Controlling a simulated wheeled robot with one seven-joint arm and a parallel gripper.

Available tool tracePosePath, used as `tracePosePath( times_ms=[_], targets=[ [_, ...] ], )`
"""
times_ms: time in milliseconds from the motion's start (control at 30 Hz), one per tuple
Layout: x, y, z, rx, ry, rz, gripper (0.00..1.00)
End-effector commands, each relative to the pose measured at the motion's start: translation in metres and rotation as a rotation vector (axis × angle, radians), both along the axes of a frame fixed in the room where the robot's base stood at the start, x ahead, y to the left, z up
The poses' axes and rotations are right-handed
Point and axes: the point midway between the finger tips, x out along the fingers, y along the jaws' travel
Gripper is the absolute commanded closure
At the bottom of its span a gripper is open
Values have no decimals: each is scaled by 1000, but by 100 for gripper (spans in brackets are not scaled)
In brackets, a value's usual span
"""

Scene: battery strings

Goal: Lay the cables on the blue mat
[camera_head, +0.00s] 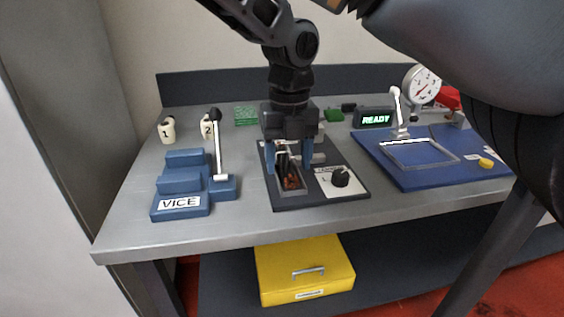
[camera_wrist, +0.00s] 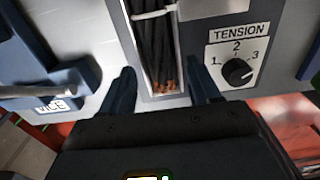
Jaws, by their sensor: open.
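The cables (camera_wrist: 157,50) are a dark bundle with copper-coloured ends and a pale tie around them. They lie in a grey slot of the tension fixture (camera_head: 320,200); the copper ends (camera_head: 292,182) show in the head view. My gripper (camera_head: 288,165) is open, its two blue fingers on either side of the slot. In the wrist view my gripper (camera_wrist: 162,92) also straddles the bundle, with the fingers apart from the cables. The blue mat (camera_head: 425,180) lies at the right of the bench with a pale rectangular outline on it.
A blue vice (camera_head: 182,185) with an upright lever stands left of the fixture. Two numbered white pots (camera_head: 167,131) stand behind it. A dial gauge (camera_head: 421,84) and a READY display (camera_head: 374,118) stand near the mat. A yellow piece (camera_head: 486,163) lies on the mat.

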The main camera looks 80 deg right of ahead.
Motion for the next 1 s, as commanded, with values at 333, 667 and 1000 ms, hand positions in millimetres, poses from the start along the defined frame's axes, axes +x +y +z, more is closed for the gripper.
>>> tracePosePath(
  times_ms=[333, 667, 1000],
  targets=[
    [-2, 5, -9, 0, 1, 1, 38],
    [-2, 5, -9, 0, 1, 1, 70],
    [-2, 5, -9, 0, 1, 1, 100]
  ],
)
